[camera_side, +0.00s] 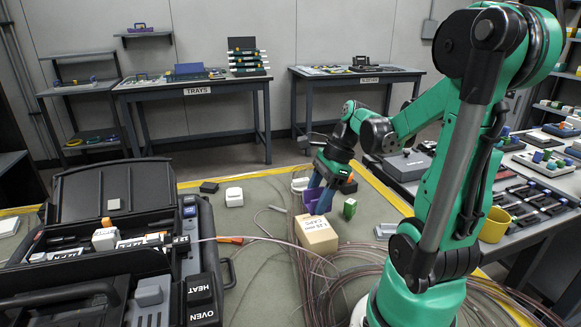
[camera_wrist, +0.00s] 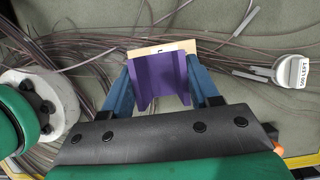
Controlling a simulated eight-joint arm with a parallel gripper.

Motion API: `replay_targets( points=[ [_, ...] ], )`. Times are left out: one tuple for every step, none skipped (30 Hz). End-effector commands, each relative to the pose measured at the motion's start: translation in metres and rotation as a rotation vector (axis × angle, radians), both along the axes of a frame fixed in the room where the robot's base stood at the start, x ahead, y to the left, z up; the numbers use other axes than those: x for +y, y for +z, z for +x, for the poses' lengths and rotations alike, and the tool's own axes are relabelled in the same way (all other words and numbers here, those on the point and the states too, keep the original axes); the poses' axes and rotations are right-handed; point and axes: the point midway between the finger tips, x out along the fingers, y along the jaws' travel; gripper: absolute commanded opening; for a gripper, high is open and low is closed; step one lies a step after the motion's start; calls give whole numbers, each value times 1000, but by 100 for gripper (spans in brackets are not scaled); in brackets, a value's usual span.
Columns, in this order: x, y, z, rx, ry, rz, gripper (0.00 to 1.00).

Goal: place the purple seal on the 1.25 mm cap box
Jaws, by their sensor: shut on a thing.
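The purple seal (camera_wrist: 158,78) is a folded, channel-shaped piece held between the two blue fingers of my gripper (camera_wrist: 163,95). In the side view the purple seal (camera_side: 311,196) shows between the fingers of my gripper (camera_side: 318,200), just behind and above the tan box. The 1.25 mm cap box (camera_side: 317,236) stands on the mat with printing on its front that is partly legible, ending in "CAPS". In the wrist view only a strip of the box (camera_wrist: 160,50) shows beyond the seal. I cannot tell whether the seal touches the box.
A small green block (camera_side: 349,208) stands right of the box. Loose fibre cables (camera_side: 345,275) lie around it. A white labelled container (camera_wrist: 291,71) sits to the right in the wrist view. The black splicer case (camera_side: 120,215) fills the left.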

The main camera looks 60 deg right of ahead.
Motion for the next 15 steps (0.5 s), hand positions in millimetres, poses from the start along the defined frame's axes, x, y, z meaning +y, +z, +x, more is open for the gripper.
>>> replay_targets(
  points=[
    [0,-2,0,0,0,0,3],
    [0,-3,0,0,0,0,3],
    [0,-6,0,0,0,0,3],
    [0,-8,0,0,0,0,3],
    [0,-11,0,0,0,0,3],
    [0,-15,0,0,0,0,3],
    [0,-19,0,0,0,0,3],
    [0,-23,0,0,0,0,3],
    [0,-28,0,0,0,0,3],
    [0,-31,0,0,0,0,3],
    [0,-34,0,0,0,0,3],
    [0,-37,0,0,0,0,3],
    [0,-39,0,0,0,0,3],
    [0,-41,0,0,0,0,3],
    [0,-42,0,0,0,0,3]
  ],
)
